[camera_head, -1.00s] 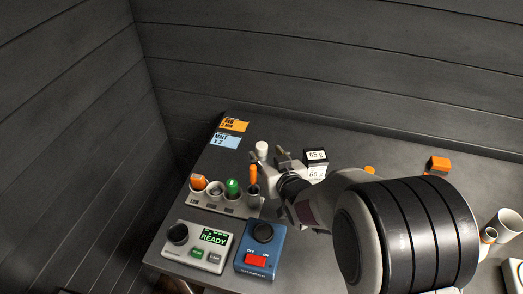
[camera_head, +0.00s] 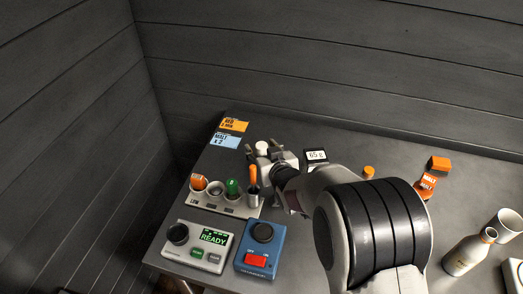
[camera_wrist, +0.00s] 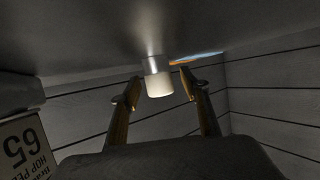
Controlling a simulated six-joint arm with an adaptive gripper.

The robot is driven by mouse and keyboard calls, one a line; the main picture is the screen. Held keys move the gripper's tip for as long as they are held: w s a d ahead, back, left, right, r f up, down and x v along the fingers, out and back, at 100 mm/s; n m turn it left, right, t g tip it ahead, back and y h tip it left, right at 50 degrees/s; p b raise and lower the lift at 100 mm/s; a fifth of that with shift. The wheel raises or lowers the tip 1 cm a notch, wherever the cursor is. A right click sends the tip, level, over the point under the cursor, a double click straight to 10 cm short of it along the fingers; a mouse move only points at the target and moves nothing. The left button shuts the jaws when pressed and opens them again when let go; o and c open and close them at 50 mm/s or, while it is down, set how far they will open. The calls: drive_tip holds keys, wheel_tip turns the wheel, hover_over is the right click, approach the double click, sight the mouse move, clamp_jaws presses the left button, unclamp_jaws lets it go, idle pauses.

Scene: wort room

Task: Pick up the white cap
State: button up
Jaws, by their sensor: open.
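The white cap (camera_head: 261,148) shows at the back left of the bench, behind the row of vials. In the wrist view the white cap (camera_wrist: 160,86) sits on the end of a short grey metallic cylinder (camera_wrist: 155,64). My gripper (camera_head: 260,144) is at the cap in the head view, partly blocking what is under it. In the wrist view my gripper (camera_wrist: 159,83) is open, with one finger on each side of the cap and a visible gap to both. The cap is between the fingertips, not gripped.
A rack (camera_head: 240,208) with several vials stands in front of my gripper. A grey control box (camera_head: 200,259) and a blue switch box (camera_head: 257,263) are nearer. A 65 g label box (camera_head: 316,155) is just right of my gripper. A bottle (camera_head: 463,257) stands far right.

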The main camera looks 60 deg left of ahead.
drive_tip(key=shift+a, duration=0.1)
idle(0.5)
drive_tip(key=c, duration=1.2)
drive_tip(key=shift+c, duration=0.2)
